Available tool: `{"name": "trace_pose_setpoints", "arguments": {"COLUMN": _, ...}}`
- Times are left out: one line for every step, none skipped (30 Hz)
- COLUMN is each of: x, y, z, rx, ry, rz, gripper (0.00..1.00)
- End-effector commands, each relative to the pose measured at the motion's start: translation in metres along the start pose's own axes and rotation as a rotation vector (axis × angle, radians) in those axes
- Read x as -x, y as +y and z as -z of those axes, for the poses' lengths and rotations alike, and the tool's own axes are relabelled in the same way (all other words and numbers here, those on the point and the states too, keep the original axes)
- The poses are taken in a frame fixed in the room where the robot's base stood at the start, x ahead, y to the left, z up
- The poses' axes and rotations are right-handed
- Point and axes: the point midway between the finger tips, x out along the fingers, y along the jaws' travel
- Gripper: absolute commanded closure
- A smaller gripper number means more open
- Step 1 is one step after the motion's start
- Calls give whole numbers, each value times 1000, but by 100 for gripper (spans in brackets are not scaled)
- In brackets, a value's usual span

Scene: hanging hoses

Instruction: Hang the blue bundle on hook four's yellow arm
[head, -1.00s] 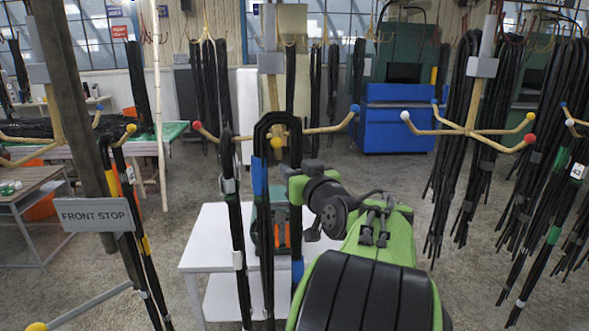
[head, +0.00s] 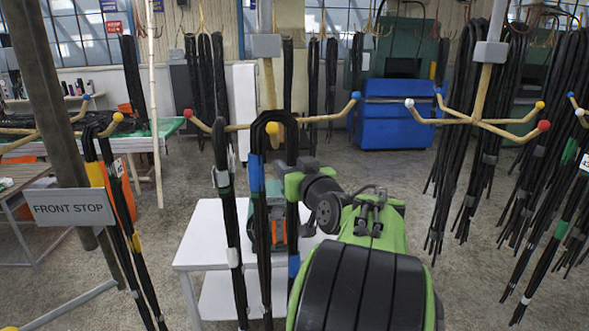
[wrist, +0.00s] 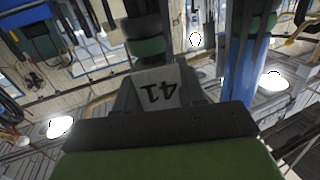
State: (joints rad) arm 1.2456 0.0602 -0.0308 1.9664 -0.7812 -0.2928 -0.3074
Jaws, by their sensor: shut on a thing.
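The blue bundle (head: 257,180) is a black hose loop with blue tape on both legs, hanging upright in the middle of the head view. Its top bend is just above the yellow ball tip (head: 272,128) of the middle hook's arm, and the ball shows inside the loop. I cannot tell whether the bend rests on the arm. My gripper (head: 291,178) is shut on the bundle's right leg, below the bend. In the wrist view a blue-taped part (wrist: 245,70) shows at the right. No hook number is readable.
A bundle with white bands (head: 226,170) hangs close by on the left, at the red-tipped arm (head: 190,114). A blue-tipped arm (head: 354,97) reaches right. A white table (head: 205,235) stands behind.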

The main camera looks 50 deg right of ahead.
Motion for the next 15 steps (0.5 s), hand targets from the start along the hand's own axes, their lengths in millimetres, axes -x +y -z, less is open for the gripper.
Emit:
{"name": "trace_pose_setpoints", "arguments": {"x": -1, "y": -1, "z": -4, "rx": 2, "ry": 7, "rz": 1, "gripper": 100}}
{"name": "trace_pose_setpoints", "arguments": {"x": -2, "y": -1, "z": -6, "rx": 2, "ry": 8, "rz": 1, "gripper": 100}}
{"name": "trace_pose_setpoints", "arguments": {"x": -3, "y": -1, "z": -8, "rx": 3, "ry": 8, "rz": 1, "gripper": 100}}
{"name": "trace_pose_setpoints", "arguments": {"x": -4, "y": -1, "z": -9, "rx": 3, "ry": 8, "rz": 1, "gripper": 100}}
{"name": "trace_pose_setpoints", "arguments": {"x": -5, "y": -1, "z": -11, "rx": 3, "ry": 8, "rz": 1, "gripper": 100}}
{"name": "trace_pose_setpoints", "arguments": {"x": -6, "y": -1, "z": -14, "rx": 3, "ry": 8, "rz": 1, "gripper": 100}}
{"name": "trace_pose_setpoints", "arguments": {"x": -7, "y": -2, "z": -16, "rx": 3, "ry": 8, "rz": 2, "gripper": 100}}
{"name": "trace_pose_setpoints", "arguments": {"x": -8, "y": -2, "z": -18, "rx": 3, "ry": 8, "rz": 3, "gripper": 100}}
{"name": "trace_pose_setpoints", "arguments": {"x": -8, "y": -2, "z": -21, "rx": 3, "ry": 8, "rz": 3, "gripper": 100}}
{"name": "trace_pose_setpoints", "arguments": {"x": -9, "y": -3, "z": -22, "rx": 3, "ry": 8, "rz": 3, "gripper": 100}}
{"name": "trace_pose_setpoints", "arguments": {"x": -10, "y": -3, "z": -24, "rx": 3, "ry": 8, "rz": 3, "gripper": 100}}
{"name": "trace_pose_setpoints", "arguments": {"x": -11, "y": -3, "z": -26, "rx": 3, "ry": 8, "rz": 3, "gripper": 100}}
{"name": "trace_pose_setpoints", "arguments": {"x": -11, "y": -3, "z": -27, "rx": 3, "ry": 8, "rz": 3, "gripper": 100}}
{"name": "trace_pose_setpoints", "arguments": {"x": -12, "y": -3, "z": -28, "rx": 3, "ry": 8, "rz": 2, "gripper": 100}}
{"name": "trace_pose_setpoints", "arguments": {"x": -12, "y": -3, "z": -29, "rx": 3, "ry": 8, "rz": 2, "gripper": 100}}
